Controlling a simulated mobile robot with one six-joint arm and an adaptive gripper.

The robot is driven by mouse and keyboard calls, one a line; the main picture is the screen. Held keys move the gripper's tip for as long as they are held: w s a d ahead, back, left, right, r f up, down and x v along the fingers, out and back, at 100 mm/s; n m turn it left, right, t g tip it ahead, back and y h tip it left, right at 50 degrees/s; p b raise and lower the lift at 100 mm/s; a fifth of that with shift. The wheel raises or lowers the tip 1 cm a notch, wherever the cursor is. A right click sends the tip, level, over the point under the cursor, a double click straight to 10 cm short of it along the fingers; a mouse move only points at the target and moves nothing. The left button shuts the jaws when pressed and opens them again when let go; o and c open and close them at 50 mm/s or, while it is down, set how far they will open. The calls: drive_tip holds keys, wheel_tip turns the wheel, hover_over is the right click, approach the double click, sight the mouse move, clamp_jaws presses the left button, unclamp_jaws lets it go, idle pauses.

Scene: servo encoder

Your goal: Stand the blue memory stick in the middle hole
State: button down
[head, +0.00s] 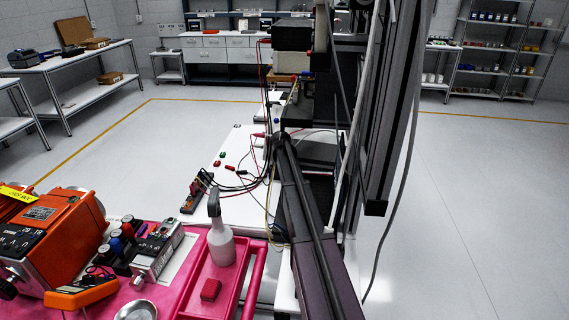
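I cannot make out the blue memory stick or a block with a middle hole in the head view. A small blue part (127,231) shows among red and black parts on the pink cart, but I cannot tell what it is. My gripper is not in view. Dark upright rails and links, with cables, fill the centre right and hide part of the white table behind them.
The pink cart (190,300) at the lower left holds orange devices (63,232), a spray bottle (221,243) and a red block (211,290). Behind it a white table (240,150) carries cables and small parts. Open floor (470,220) lies at the right.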

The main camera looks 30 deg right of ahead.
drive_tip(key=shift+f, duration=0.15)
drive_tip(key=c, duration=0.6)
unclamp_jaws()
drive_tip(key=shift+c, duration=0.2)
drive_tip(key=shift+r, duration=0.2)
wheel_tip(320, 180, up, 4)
drive_tip(key=p, duration=0.3)
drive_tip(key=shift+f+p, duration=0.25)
drive_tip(key=shift+p, duration=0.15)
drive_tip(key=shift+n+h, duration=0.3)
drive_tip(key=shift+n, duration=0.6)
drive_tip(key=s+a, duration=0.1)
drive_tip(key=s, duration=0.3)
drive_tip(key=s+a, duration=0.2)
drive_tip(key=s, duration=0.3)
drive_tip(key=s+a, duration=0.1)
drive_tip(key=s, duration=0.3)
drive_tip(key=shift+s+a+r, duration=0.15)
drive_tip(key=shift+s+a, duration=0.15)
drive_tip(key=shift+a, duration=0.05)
